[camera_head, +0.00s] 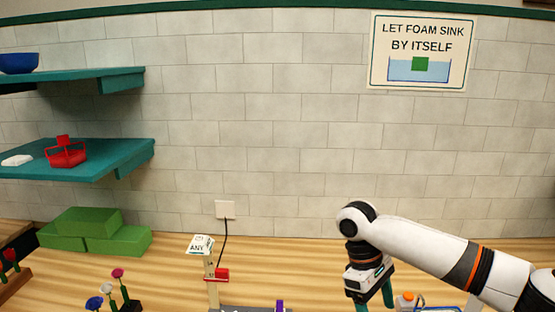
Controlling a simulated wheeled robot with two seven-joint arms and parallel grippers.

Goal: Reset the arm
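My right arm comes in from the right, white with dark joints and orange bands. My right gripper (374,300) hangs over the wooden counter at the bottom, right of the middle, and points down. Its two teal fingers stand apart, and I see nothing between them; the lower ends are cut off by the picture's edge. My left gripper is not in view.
An orange-capped bottle (405,300) stands close right of my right gripper. A post with an "ANY" sign (200,245) and flowers (117,273) are further left. Green foam blocks (95,236) lie at the left below teal shelves (105,160).

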